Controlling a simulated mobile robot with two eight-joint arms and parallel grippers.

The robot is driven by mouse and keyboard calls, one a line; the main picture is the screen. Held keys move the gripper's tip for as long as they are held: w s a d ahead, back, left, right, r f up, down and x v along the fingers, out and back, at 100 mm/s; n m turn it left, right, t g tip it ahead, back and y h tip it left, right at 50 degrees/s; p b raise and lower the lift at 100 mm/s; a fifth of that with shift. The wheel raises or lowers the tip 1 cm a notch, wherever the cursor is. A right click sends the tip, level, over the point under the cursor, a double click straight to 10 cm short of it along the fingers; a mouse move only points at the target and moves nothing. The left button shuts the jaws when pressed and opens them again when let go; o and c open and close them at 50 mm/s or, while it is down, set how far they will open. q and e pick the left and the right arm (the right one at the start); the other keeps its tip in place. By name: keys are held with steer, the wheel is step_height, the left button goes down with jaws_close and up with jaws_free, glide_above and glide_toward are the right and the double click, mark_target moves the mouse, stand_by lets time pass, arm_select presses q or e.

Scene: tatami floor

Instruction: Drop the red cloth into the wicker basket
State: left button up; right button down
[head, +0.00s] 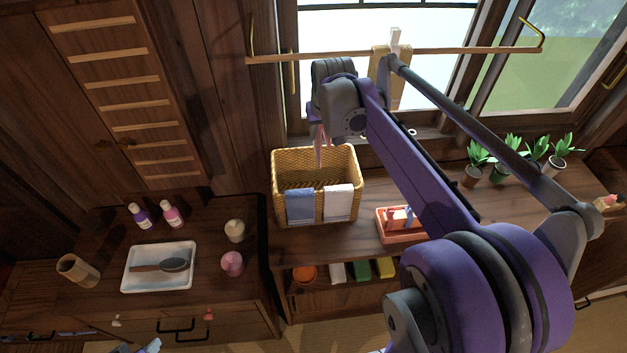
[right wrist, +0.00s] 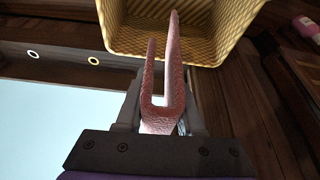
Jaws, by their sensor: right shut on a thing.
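The red cloth (head: 319,146) looks pinkish and hangs from my right gripper (right wrist: 160,112). In the right wrist view the cloth (right wrist: 160,108) is pinched between the two fingers, with two strips pointing away from the gripper. The yellow wicker basket (head: 343,163) stands on the wooden counter, its opening facing up. In the head view the cloth hangs over the back part of the basket opening. In the right wrist view it overlaps the basket (right wrist: 205,48). The fingertips are hard to make out in the head view. My left gripper is not in view.
A blue towel (head: 300,206) and a white towel (head: 337,202) hang on the basket's front. A red tray with bottles (head: 392,234) stands to its right. A wooden rail (head: 460,50) crosses the window above. Potted plants (head: 497,172) stand farther right. A white tray (head: 135,279) lies left.

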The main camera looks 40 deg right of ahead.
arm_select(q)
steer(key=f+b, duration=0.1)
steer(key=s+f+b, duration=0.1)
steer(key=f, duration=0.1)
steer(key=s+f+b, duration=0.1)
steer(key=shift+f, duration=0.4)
arm_select(e)
step_height(320, 180, down, 6)
steer(key=shift+s+r, duration=0.1)
steer(key=shift+c, duration=2.2)
jaws_free()
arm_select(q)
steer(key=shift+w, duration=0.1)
arm_select(e)
steer(key=v, duration=1)
steer(key=shift+s+a+r, duration=0.15)
steer(key=shift+a+r, duration=0.05)
steer(key=shift+r, duration=0.15)
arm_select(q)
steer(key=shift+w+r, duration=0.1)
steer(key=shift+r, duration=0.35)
